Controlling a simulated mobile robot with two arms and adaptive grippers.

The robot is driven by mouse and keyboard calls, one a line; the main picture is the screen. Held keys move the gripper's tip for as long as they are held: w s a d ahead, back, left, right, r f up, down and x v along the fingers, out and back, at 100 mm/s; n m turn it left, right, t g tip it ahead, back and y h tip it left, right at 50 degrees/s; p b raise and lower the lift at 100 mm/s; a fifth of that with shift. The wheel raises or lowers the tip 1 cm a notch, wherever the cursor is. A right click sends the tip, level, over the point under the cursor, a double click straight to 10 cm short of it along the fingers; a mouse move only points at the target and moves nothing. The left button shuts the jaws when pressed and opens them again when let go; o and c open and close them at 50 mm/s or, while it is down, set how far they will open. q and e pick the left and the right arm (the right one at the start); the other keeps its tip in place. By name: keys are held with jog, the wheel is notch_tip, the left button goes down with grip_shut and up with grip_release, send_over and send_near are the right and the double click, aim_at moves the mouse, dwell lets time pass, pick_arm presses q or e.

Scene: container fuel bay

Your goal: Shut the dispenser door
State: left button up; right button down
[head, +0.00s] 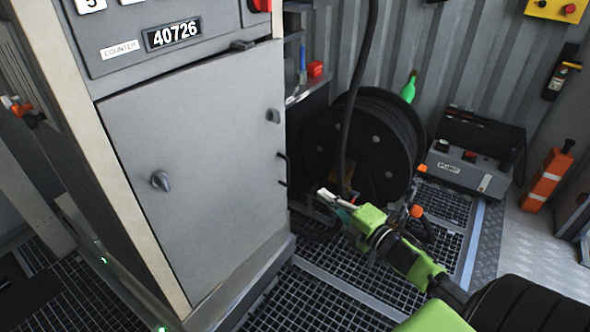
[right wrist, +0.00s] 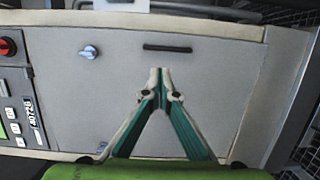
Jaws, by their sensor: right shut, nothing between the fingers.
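The dispenser door (head: 200,170) is a flat grey panel below the counter on the dispenser. It looks flush with its frame, with no clear gap along its edges. The right wrist view shows the door face (right wrist: 70,105), the latch (right wrist: 90,51) and the handle (right wrist: 167,48). My right gripper (head: 323,194) is shut and empty, right of the door's lower right edge. In the right wrist view its fingertips (right wrist: 160,70) appear just below the handle.
A black hose reel (head: 345,150) stands behind my right gripper, with a hose hanging beside it. A pump box (head: 465,170) and an orange object (head: 548,178) stand farther right. Grating (head: 350,270) covers the floor before the dispenser.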

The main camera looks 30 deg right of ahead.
pick_arm(q)
notch_tip(320, 180, up, 6)
jog(key=w+b, duration=0.1)
jog(key=w, duration=0.1)
jog(key=shift+w+d+t+b, duration=0.15)
jog(key=shift+w+t+b, duration=0.1)
jog(key=shift+t+b, duration=0.05)
pick_arm(e)
jog(key=w+a, duration=0.1)
jog(key=w, duration=1.1)
jog(key=shift+w+a, duration=0.2)
jog(key=shift+w, duration=0.2)
pick_arm(q)
jog(key=shift+f, duration=0.1)
pick_arm(e)
jog(key=shift+f, duration=0.1)
